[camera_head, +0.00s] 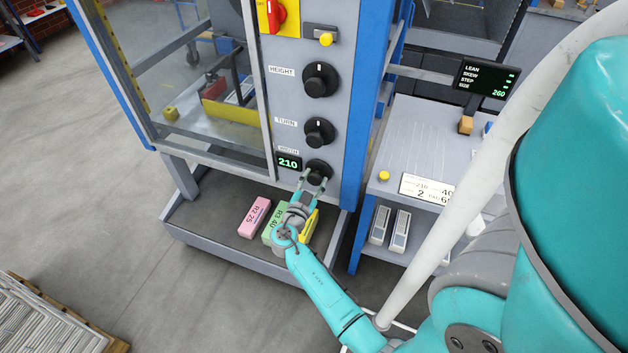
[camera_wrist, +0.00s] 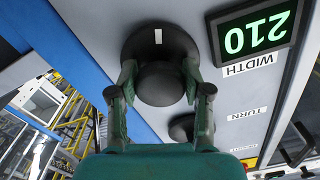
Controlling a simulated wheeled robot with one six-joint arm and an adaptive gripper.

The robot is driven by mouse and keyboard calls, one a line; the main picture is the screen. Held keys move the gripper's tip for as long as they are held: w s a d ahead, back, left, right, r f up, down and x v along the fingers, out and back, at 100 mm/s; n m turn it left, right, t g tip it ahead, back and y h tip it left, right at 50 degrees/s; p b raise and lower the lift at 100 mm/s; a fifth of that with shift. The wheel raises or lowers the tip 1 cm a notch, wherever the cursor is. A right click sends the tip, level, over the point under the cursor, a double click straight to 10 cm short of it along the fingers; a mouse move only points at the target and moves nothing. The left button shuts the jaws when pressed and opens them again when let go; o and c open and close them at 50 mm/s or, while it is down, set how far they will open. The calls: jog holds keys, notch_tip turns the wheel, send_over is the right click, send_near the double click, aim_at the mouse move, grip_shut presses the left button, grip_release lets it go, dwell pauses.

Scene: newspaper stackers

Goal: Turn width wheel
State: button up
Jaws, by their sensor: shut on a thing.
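The width wheel (camera_head: 318,172) is a black round knob, the lowest of three on the grey panel. A green "210" display (camera_head: 289,162) is beside it. In the wrist view the wheel (camera_wrist: 160,50) fills the upper middle, with a short white mark on its rim. The display (camera_wrist: 256,34) and the WIDTH label (camera_wrist: 249,65) show at its right. My gripper (camera_head: 311,178) is at the wheel; in the wrist view its two fingers (camera_wrist: 160,86) stand on either side of the wheel's raised hub, shut on it.
The turn wheel (camera_head: 319,132) and height wheel (camera_head: 320,79) are above. A red switch (camera_head: 276,14) and yellow button (camera_head: 326,39) are higher. Pink (camera_head: 254,217) and green blocks lie on the lower shelf. A side table (camera_head: 420,140) at right has a display reading 260 (camera_head: 484,80).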

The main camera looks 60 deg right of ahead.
jog(key=shift+f, duration=0.15)
jog(key=o, duration=1.1)
jog(key=shift+o, duration=0.2)
jog(key=a, duration=1.2)
jog(key=shift+s, duration=0.45)
